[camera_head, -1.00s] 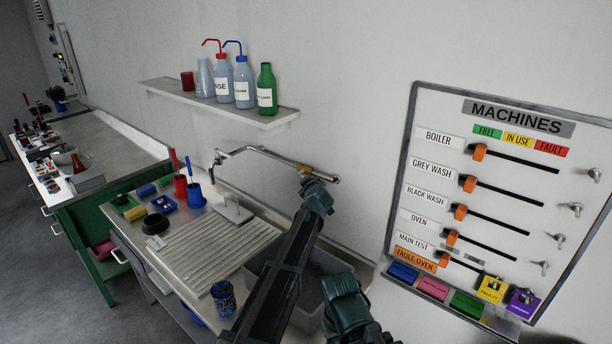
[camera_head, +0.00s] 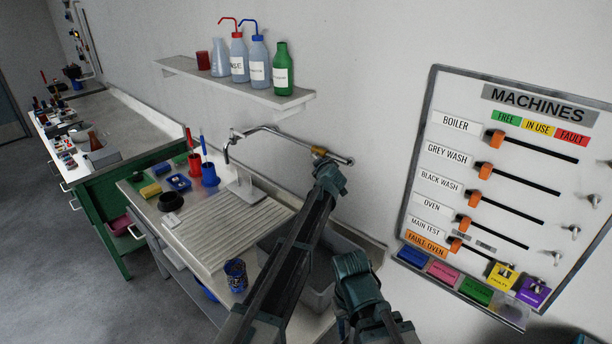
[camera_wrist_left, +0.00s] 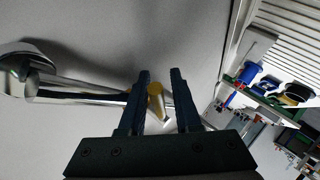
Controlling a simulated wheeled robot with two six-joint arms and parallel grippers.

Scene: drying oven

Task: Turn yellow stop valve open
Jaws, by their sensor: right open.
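A bent chrome pipe (camera_head: 280,134) reaches along the wall above the sink, with a small yellow valve piece (camera_head: 319,151) near its right end. My left arm rises to that spot and its wrist hides much of the left gripper. In the left wrist view, the left gripper (camera_wrist_left: 160,74) is open, its two dark fingers on either side of the yellow valve (camera_wrist_left: 156,92). The valve sits nearer the left finger; I cannot tell whether they touch. My right gripper (camera_head: 375,322) is open at the bottom middle of the head view, partly cut off.
A sink basin (camera_head: 335,240) lies beneath my arms. A ridged drainboard (camera_head: 225,228) with blue and red cups is left of it. A bottle shelf (camera_head: 235,88) and a MACHINES board (camera_head: 440,150) hang on the wall. Floor is free at the lower left.

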